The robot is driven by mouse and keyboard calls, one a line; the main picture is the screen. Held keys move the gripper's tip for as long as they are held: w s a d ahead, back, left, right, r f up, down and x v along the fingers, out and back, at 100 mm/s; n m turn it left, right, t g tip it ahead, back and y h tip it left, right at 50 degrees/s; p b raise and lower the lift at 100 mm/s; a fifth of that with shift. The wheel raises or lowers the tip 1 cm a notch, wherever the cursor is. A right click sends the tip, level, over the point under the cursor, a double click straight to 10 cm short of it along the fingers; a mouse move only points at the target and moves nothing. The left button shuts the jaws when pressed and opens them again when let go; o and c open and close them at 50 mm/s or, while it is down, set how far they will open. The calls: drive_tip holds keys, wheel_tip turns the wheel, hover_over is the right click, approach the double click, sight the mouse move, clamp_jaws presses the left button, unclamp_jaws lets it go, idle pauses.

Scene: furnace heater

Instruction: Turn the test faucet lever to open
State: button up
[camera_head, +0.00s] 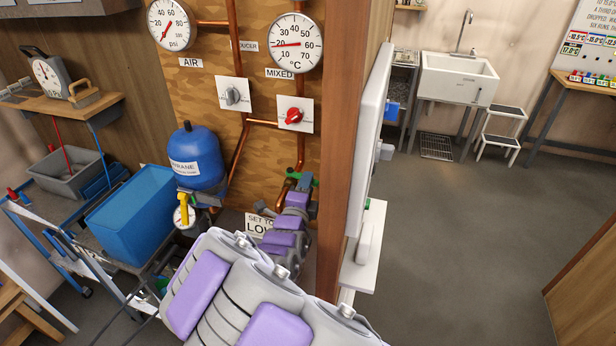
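A small green lever (293,175) shows at the bottom of the copper pipe below the MIXED gauge; it appears to be the test faucet lever. The copper spout (281,188) curves down to its left. My gripper (304,183) is at the far end of my grey and purple arm, right by the lever and partly overlapping it in view. The fingers are small and dark, so I cannot tell whether they touch the lever or are open or shut. Part of the faucet is hidden behind my arm.
A red knob (293,116) and a grey knob (232,96) sit above on the camouflage panel. A blue tank (196,157) and yellow valve handle (184,209) are to the left, near a blue bin (133,215). A wooden post (345,130) stands close right of my gripper.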

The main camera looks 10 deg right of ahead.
drive_tip(key=shift+d, duration=0.15)
drive_tip(key=shift+c, duration=0.3)
drive_tip(key=shift+a, duration=0.25)
drive_tip(key=c, duration=0.3)
drive_tip(key=shift+c, duration=1.4)
drive_tip(key=shift+d, duration=0.1)
clamp_jaws()
drive_tip(key=shift+f, duration=0.1)
